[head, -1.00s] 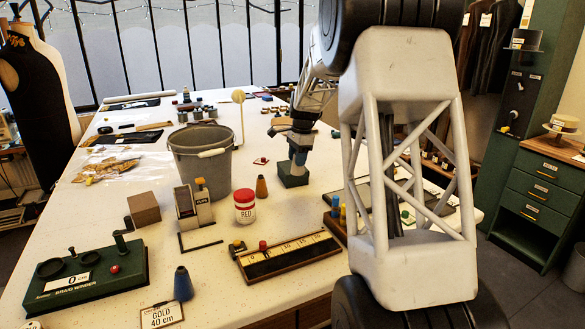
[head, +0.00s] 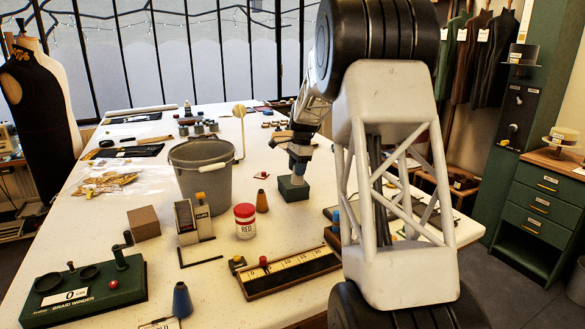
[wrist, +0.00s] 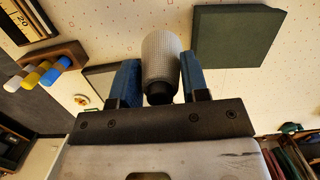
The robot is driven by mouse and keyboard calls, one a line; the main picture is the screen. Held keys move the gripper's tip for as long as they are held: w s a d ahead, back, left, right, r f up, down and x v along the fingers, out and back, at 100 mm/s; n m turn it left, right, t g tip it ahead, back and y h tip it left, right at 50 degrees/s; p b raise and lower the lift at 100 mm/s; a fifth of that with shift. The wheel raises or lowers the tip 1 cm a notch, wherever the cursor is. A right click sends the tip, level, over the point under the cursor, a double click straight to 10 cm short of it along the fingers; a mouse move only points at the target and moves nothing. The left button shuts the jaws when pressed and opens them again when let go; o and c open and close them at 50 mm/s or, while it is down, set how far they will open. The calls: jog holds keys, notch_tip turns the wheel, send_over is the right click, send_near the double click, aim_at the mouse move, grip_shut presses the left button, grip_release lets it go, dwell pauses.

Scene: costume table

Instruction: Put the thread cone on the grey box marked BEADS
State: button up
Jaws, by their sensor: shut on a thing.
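My gripper (head: 300,152) is shut on a pale grey, ribbed thread cone (wrist: 160,58), with one blue finger on each side of it. In the head view the held cone (head: 299,167) appears just above a dark green box (head: 293,189), partly hidden by the gripper. In the wrist view this green box (wrist: 236,36) lies to the right of the cone, with pale table showing between them. I cannot make out a grey box marked BEADS in either view.
A grey bucket (head: 201,180) stands left of the gripper. An orange-brown cone (head: 262,201) and a red-lidded jar (head: 244,221) stand in front. A ruler tray (head: 288,271) lies nearer. A blue cone (head: 182,300) stands near the braid winder (head: 84,287).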

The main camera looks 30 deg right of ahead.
jog(key=w+d+f, duration=0.1)
jog(key=w+d, duration=0.2)
jog(key=w, duration=0.8)
jog(key=shift+w+d, duration=0.35)
jog(key=shift+d, duration=0.05)
jog(key=shift+f, duration=0.1)
jog(key=shift+f, duration=1.7)
jog(key=shift+f, duration=0.1)
jog(key=o, duration=0.9)
jog(key=shift+o, duration=0.2)
notch_tip(320, 180, up, 12)
jog(key=d, duration=0.1)
jog(key=shift+d, duration=0.4)
